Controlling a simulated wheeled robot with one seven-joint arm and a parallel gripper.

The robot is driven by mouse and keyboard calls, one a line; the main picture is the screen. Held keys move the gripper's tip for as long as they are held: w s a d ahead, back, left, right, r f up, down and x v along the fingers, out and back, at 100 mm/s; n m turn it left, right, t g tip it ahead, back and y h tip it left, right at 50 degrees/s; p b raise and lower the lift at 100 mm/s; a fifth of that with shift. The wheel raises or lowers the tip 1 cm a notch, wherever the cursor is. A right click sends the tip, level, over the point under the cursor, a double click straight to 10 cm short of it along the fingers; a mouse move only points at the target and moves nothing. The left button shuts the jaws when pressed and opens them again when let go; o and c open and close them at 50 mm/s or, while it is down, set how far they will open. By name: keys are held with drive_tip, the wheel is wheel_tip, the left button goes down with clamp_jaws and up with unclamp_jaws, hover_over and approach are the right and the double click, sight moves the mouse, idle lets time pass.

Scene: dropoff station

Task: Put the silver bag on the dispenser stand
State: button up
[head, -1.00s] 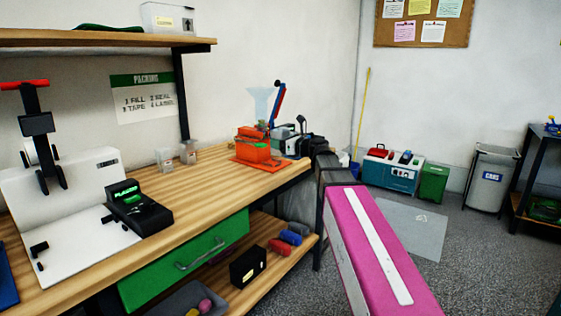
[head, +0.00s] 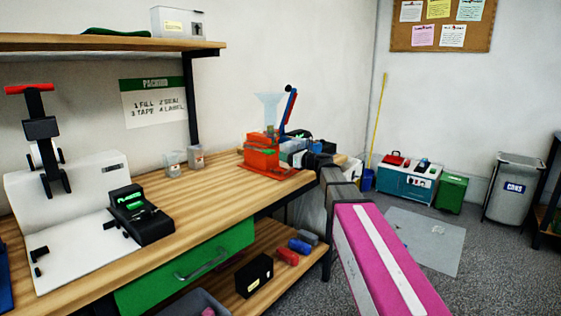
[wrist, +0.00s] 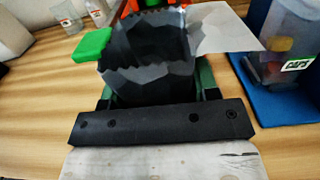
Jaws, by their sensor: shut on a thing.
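The silver bag (wrist: 150,50), dark and shiny with a jagged top edge, fills the upper middle of the wrist view. My gripper (wrist: 155,97) is shut on its lower part; the fingertips are mostly hidden by the bag. In the head view, my gripper (head: 312,150) is over the far right end of the bench, beside the orange dispenser stand (head: 263,158) with its clear funnel and blue lever. I cannot make out the bag clearly there. In the wrist view, part of an orange-red thing shows behind the bag, probably the stand.
The wooden bench (head: 200,190) holds two small clear cups (head: 183,158), a black device (head: 140,215) and a white press (head: 60,180). In the wrist view, a green block (wrist: 92,45) lies left of the bag. A bin marked CAPS (wrist: 285,45) sits right on a blue mat (wrist: 262,95).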

drive_tip(key=w+a+f, duration=0.2)
drive_tip(key=a, duration=0.1)
drive_tip(key=shift+w+f, duration=0.25)
drive_tip(key=shift+a+f, duration=0.2)
drive_tip(key=shift+f, duration=0.1)
drive_tip(key=shift+c, duration=1.2)
drive_tip(key=o, duration=1.1)
drive_tip(key=shift+o, duration=0.2)
drive_tip(key=v, duration=1.2)
drive_tip(key=shift+r, duration=0.1)
